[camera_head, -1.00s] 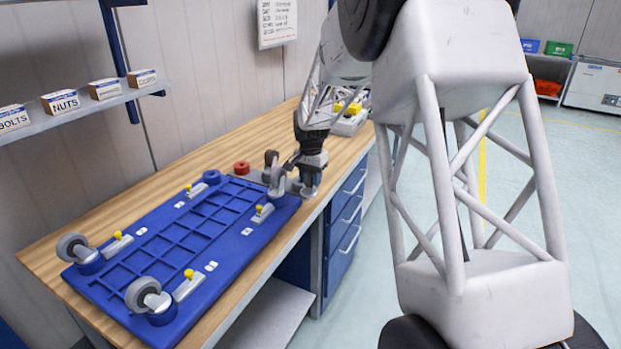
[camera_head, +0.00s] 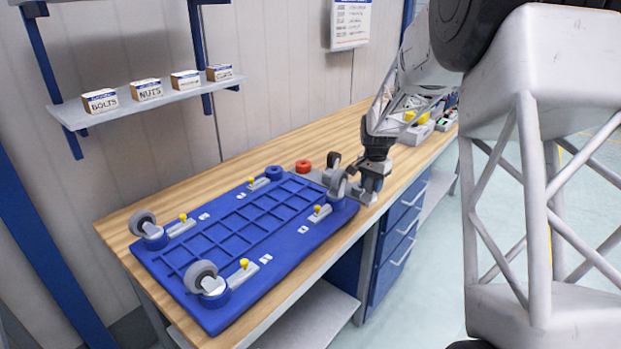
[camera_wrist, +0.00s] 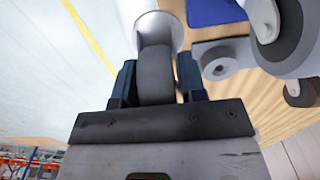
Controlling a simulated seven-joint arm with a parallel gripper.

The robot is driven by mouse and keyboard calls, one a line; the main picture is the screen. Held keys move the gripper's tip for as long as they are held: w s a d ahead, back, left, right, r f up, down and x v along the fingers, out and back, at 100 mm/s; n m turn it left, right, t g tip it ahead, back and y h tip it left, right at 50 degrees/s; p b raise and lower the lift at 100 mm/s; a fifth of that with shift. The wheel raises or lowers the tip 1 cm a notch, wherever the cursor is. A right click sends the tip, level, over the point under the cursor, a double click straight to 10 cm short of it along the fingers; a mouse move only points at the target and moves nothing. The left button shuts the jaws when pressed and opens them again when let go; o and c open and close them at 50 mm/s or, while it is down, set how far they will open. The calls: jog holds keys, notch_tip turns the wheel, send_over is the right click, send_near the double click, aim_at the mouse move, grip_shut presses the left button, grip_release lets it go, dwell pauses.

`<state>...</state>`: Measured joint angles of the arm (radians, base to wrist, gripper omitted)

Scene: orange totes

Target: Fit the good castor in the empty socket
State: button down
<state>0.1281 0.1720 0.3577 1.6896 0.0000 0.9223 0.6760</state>
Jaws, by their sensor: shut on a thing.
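A blue dolly frame (camera_head: 290,240) lies on the bench with grey-wheeled castors at its left (camera_head: 143,222), front (camera_head: 203,277) and right (camera_head: 338,186) corners. Its back corner has a blue socket ring (camera_head: 274,172) with no castor in it. My gripper (camera_head: 372,184) is just right of the right-corner castor. In the wrist view my gripper (camera_wrist: 155,85) is shut on a castor by its dark wheel (camera_wrist: 155,70), with a pale round part (camera_wrist: 158,32) beyond the fingers. The dolly's right-corner castor (camera_wrist: 280,30) shows close to the right.
A red round piece (camera_head: 303,166) and another wheel (camera_head: 333,160) stand behind the dolly's right end. A grey block with a hole (camera_wrist: 217,62) lies beside the held castor. Yellow-knobbed latches (camera_head: 320,212) sit along the frame. Labelled boxes (camera_head: 147,90) stand on a wall shelf.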

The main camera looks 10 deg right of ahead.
jog(key=shift+d, duration=0.1)
jog(key=s+d+r+n, duration=0.1)
jog(key=s+d+r, duration=0.1)
jog(key=d, duration=1)
jog(key=s+d+r, duration=0.2)
jog(key=d+r, duration=0.1)
jog(key=d, duration=1)
jog(key=s+d+r+n, duration=0.1)
jog(key=d+r, duration=0.1)
jog(key=d, duration=1)
jog(key=w+a+r+n, duration=0.1)
jog(key=w+a, duration=1)
jog(key=a, duration=0.2)
jog(key=w+a+r+n, duration=0.1)
jog(key=w+a, duration=1)
jog(key=a, duration=0.2)
jog(key=w+a, duration=0.2)
jog(key=a, duration=1.2)
jog(key=w+a+f+n, duration=0.1)
jog(key=w+a, duration=0.2)
jog(key=a, duration=1)
jog(key=w+a+n, duration=0.1)
jog(key=w+a, duration=0.2)
jog(key=a, duration=1.1)
jog(key=shift+w+a+f, duration=0.15)
jog(key=shift+w+a, duration=0.05)
jog(key=shift+a, duration=0.1)
jog(key=shift+f, duration=0.15)
